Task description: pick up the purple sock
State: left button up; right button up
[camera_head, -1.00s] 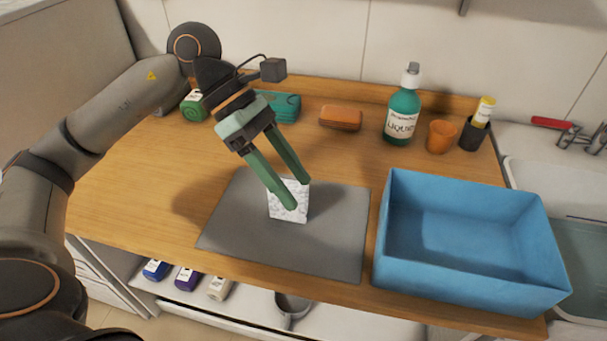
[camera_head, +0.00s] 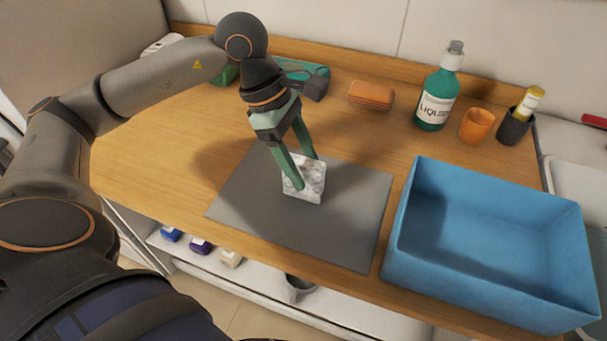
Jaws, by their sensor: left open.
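A small purple rolled item (camera_head: 201,245), which looks like the purple sock, lies on the white lower shelf under the counter, between a blue rolled item (camera_head: 171,234) and a beige one (camera_head: 231,258). My left gripper (camera_head: 307,172) is open, pointing down over the grey mat on the counter. Its fingers are at a white speckled block (camera_head: 311,192), one finger in front of it and the other behind its top edge. I cannot tell whether they touch it. The purple item is well below and left of the gripper. My right gripper is out of view.
A blue bin (camera_head: 479,289) stands right of the grey mat (camera_head: 352,225). Behind are an orange soap bar (camera_head: 371,95), a green bottle (camera_head: 433,107), an orange cup (camera_head: 477,126) and a dark cup (camera_head: 513,132).

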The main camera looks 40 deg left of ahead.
aim_at(310, 177)
pick_arm(q)
jog(key=x, duration=0.3)
jog(key=shift+d+f, duration=0.15)
jog(key=shift+f, duration=0.05)
grip_shut()
dwell(0.4)
